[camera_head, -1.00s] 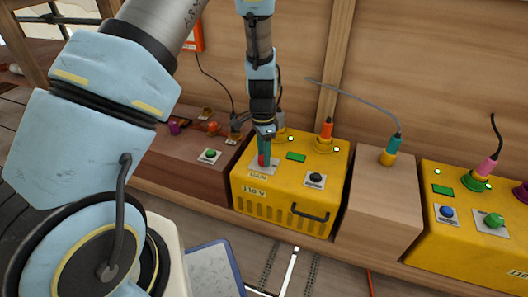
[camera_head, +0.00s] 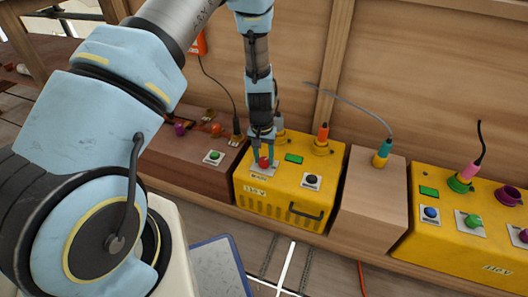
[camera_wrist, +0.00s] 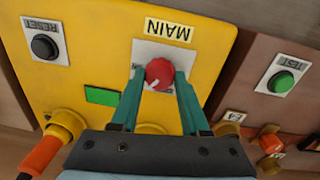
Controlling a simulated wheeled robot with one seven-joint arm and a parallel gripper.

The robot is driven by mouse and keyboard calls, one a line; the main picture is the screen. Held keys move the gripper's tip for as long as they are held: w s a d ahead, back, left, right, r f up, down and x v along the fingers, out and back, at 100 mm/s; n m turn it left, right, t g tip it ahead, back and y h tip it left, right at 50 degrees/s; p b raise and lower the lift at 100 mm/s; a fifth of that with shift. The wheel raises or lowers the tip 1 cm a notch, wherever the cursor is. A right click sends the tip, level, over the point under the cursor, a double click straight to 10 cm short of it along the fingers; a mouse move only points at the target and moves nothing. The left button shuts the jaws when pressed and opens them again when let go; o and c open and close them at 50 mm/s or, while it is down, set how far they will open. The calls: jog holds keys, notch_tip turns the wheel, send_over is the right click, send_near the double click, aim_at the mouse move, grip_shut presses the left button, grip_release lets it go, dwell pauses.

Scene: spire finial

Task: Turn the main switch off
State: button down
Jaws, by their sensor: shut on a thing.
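The main switch is a red rotary knob (camera_wrist: 159,72) on a white plate, beside a yellow label reading MAIN (camera_wrist: 169,31). It sits on top of the yellow box (camera_head: 290,200) and also shows in the head view (camera_head: 263,163). My gripper (camera_wrist: 160,76) has its two teal fingers on opposite sides of the knob, shut on it. In the head view my gripper (camera_head: 263,150) reaches down onto the knob from above. A white mark on the knob points to the lower left in the wrist view. The plate's position lettering is partly hidden by the fingers.
A black RESET button (camera_wrist: 43,47) and a green panel (camera_wrist: 102,96) share the box top. An orange plug (camera_head: 323,133) stands behind. A brown box with a green TEST button (camera_head: 213,156) is left; a wooden block (camera_head: 372,205) and another yellow box (camera_head: 440,245) are right.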

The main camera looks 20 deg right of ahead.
aim_at(262, 160)
jog(key=n+p, duration=0.2)
jog(key=n, duration=0.1)
jog(key=shift+r, duration=0.15)
jog(key=shift+s+n+p, duration=0.1)
jog(key=shift+n+p, duration=0.65)
jog(key=shift+n, duration=0.95)
jog(key=shift+c, duration=2)
grip_release()
notch_tip(262, 160, up, 10)
jog(key=p, duration=0.2)
jog(key=shift+a+r, duration=0.25)
